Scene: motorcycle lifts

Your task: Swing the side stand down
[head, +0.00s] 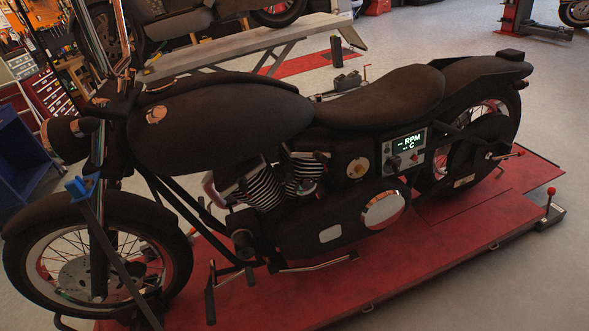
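A black motorcycle (220,125) stands on a red lift platform, its front wheel (95,262) at the left and its seat (385,102) at the right. Low on its near side, below the engine, a slim metal bar (312,266) lies along the frame, nearly level, with a small dark end at its right. It looks like the side stand folded up. A dark peg or lever (210,293) hangs just left of it. My gripper is not in view, and nothing touches the bar.
The red lift platform (400,270) runs under the bike, with a red-knobbed lever (550,192) at its right edge. A lit panel (408,143) reads RPM. Grey floor is free at lower right.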

